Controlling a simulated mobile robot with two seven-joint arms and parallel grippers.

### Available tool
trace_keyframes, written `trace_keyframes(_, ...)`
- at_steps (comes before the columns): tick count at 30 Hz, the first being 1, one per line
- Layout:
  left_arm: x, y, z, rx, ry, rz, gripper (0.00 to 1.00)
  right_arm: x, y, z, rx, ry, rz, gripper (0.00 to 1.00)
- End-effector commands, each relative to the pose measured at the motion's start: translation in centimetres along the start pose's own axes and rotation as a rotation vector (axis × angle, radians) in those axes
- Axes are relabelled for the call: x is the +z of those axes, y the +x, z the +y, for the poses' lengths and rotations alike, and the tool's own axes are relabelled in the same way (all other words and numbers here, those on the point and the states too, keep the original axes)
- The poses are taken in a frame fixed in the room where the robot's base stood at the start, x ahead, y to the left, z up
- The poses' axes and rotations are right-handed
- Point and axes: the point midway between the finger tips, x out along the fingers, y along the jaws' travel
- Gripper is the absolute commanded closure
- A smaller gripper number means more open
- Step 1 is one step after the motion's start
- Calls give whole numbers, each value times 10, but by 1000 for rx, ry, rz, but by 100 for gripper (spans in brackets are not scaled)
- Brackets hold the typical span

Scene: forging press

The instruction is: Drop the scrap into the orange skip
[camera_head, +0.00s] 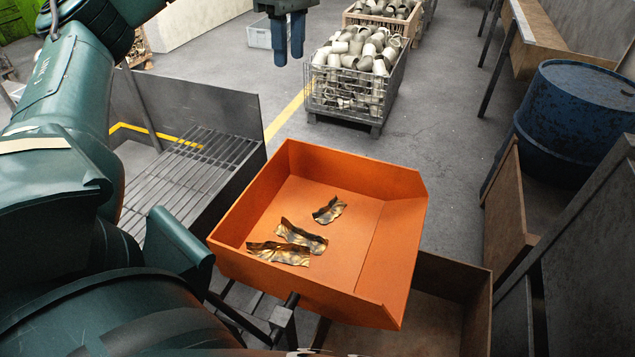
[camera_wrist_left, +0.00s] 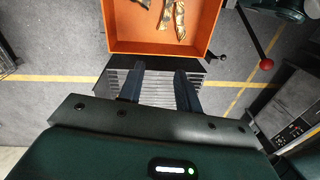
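The orange skip (camera_head: 395,235) stands in the middle of the head view, open at the top. Three crumpled, brown-gold pieces of scrap lie on its floor: one piece (camera_head: 329,210) apart near the middle, and two pieces (camera_head: 300,236) (camera_head: 278,254) close together nearer the front left. The skip (camera_wrist_left: 155,46) and part of the scrap (camera_wrist_left: 180,20) show at the top of the left wrist view. My left gripper (camera_head: 288,60) is at the top of the head view, apart from the skip. In the left wrist view its fingers (camera_wrist_left: 159,72) are apart with nothing between them. My right gripper is not visible.
A slatted grate (camera_head: 190,170) with dark side panels stands left of the skip. A wire cage of pale metal parts (camera_head: 350,80) stands behind it. A blue drum (camera_head: 575,115) and a brown board (camera_head: 508,220) are at the right. Grey floor between cage and drum is clear.

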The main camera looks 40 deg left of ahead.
Motion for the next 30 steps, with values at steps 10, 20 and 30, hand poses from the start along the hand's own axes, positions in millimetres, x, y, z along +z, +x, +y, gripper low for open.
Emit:
trace_keyframes(10,0,-22,0,0,0,0,66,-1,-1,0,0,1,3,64)
trace_keyframes(20,0,-22,0,0,0,1,66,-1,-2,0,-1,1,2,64)
trace_keyframes(30,0,-22,0,0,1,1,66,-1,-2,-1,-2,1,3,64)
